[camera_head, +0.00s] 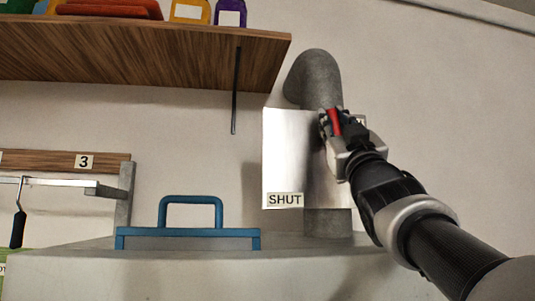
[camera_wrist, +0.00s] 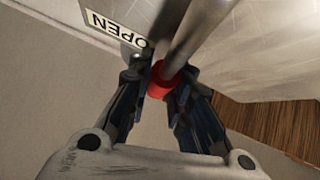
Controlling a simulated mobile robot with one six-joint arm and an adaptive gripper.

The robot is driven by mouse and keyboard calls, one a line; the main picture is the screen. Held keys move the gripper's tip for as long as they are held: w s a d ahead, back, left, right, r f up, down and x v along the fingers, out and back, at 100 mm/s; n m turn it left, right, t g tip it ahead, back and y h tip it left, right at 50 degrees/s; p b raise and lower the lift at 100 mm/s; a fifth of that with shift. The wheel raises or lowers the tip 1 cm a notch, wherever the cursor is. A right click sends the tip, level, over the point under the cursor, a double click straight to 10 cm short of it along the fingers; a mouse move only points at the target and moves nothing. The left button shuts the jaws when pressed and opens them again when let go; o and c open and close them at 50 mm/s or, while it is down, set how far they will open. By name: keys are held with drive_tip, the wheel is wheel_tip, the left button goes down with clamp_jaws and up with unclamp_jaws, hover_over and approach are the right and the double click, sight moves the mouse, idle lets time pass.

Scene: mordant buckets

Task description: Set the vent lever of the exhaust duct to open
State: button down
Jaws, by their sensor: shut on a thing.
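The exhaust duct (camera_head: 319,75) is a grey bent pipe at the right, with a metal plate (camera_head: 290,150) on its front. A SHUT label (camera_head: 285,200) is at the plate's lower left. The vent lever has a red grip (camera_head: 334,122), and in the wrist view the red end (camera_wrist: 160,82) sits on a metal rod (camera_wrist: 185,40). An OPEN label (camera_wrist: 115,28) is beside the rod in the wrist view. My gripper (camera_head: 333,125) is shut on the red grip, with a finger on each side (camera_wrist: 160,88). In the head view it partly hides the plate's upper right.
A rail with a hook (camera_head: 19,225) is at the left. The wall right of the duct is clear.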

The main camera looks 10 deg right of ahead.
drive_tip(key=c, duration=1.4)
unclamp_jaws()
drive_tip(key=shift+d, duration=0.15)
drive_tip(key=shift+c, duration=0.2)
drive_tip(key=shift+v, duration=3.75)
